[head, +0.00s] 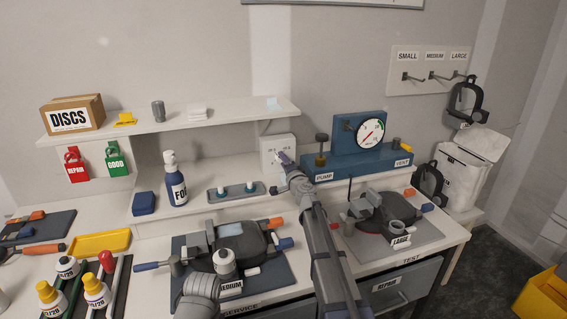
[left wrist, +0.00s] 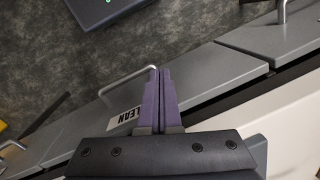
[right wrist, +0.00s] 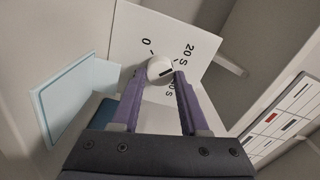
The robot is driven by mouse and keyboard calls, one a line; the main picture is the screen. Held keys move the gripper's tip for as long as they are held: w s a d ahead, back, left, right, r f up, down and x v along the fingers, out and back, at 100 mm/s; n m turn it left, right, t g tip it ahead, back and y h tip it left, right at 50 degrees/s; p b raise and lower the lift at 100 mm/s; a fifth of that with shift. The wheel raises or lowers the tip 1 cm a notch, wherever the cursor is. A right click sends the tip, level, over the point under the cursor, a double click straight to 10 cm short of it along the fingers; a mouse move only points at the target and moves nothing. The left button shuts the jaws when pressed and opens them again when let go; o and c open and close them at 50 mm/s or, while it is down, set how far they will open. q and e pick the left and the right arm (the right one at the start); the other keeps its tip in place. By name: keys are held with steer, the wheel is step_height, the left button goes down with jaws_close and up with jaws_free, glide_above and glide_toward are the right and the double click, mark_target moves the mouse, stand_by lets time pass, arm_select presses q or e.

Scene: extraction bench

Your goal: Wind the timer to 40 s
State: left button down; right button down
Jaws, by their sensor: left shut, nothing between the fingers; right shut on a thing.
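The timer (head: 272,147) is a white box standing on the bench against the back wall, left of the blue gauge unit. In the right wrist view its white dial face (right wrist: 138,30) shows the marks "0", "20 S" and a third mark partly hidden by a finger. My right gripper (head: 281,158) is at the timer's face; in the right wrist view its fingers (right wrist: 165,78) are shut on the round white knob (right wrist: 159,68). A dark line shows on the knob's right part. My left gripper (left wrist: 160,70) is shut and empty, above a grey drawer front (left wrist: 180,92).
The blue gauge unit (head: 346,163) with pump and vent stands right of the timer. Two dark devices lie on grey mats in front. My right arm crosses between them.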

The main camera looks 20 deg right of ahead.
steer(key=m, duration=0.5)
steer(key=shift+m, duration=0.3)
steer(key=m, duration=0.9)
steer(key=shift+m, duration=2.3)
steer(key=shift+a, duration=0.1)
steer(key=shift+s, duration=0.1)
steer(key=shift+c, duration=2.1)
jaws_free()
steer(key=shift+s+d+f, duration=0.1)
steer(key=shift+s, duration=1.85)
steer(key=shift+s+d, duration=0.1)
steer(key=shift+s, duration=1.8)
